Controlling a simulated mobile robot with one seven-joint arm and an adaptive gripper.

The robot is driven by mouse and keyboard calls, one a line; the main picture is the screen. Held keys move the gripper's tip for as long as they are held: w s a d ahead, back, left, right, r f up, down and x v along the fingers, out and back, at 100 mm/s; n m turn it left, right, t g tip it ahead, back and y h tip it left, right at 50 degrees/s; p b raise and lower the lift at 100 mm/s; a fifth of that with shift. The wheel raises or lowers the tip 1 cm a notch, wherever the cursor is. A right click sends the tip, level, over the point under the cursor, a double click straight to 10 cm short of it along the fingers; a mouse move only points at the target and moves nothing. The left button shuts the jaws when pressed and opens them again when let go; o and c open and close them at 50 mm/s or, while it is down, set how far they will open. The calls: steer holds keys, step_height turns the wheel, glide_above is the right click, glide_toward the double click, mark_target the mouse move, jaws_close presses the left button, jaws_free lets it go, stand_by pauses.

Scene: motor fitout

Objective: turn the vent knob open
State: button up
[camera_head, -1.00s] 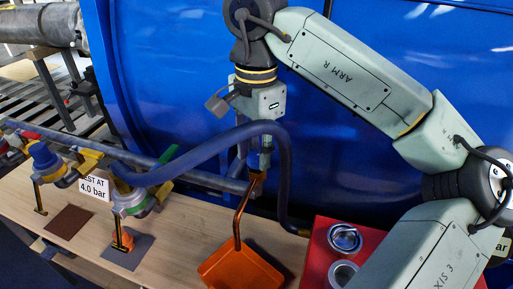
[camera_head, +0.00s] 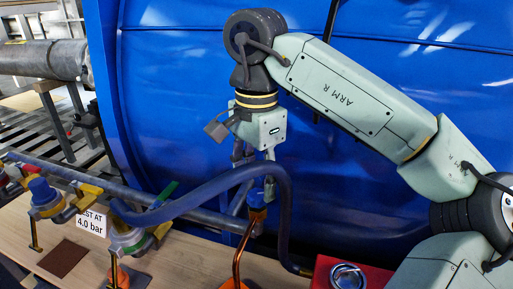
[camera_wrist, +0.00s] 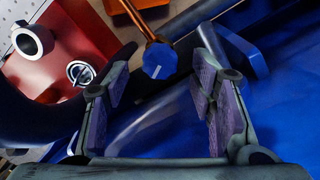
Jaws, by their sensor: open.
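The vent knob is a round blue knob with a white line on its face. In the wrist view the knob (camera_wrist: 158,62) shows between the tips of my two fingers, with a visible gap on each side. The white line looks slanted there. In the head view the knob (camera_head: 257,194) sits at the top of a bent copper pipe (camera_head: 239,252). My gripper (camera_head: 260,172) points down close above it. The wrist view shows my gripper (camera_wrist: 163,74) open and empty, its padded fingers apart. Any contact with the knob cannot be made out.
A thick blue hose (camera_head: 215,182) loops close around my gripper. A grey pipe with valves (camera_head: 45,195) runs left, near a "4.0 bar" sign (camera_head: 91,222). The blue tank (camera_head: 190,90) stands behind. A red block (camera_head: 325,268) with metal rings is lower right.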

mark_target(256, 193)
step_height(256, 193, up, 10)
steer(key=shift+f, duration=0.25)
stand_by(0.3)
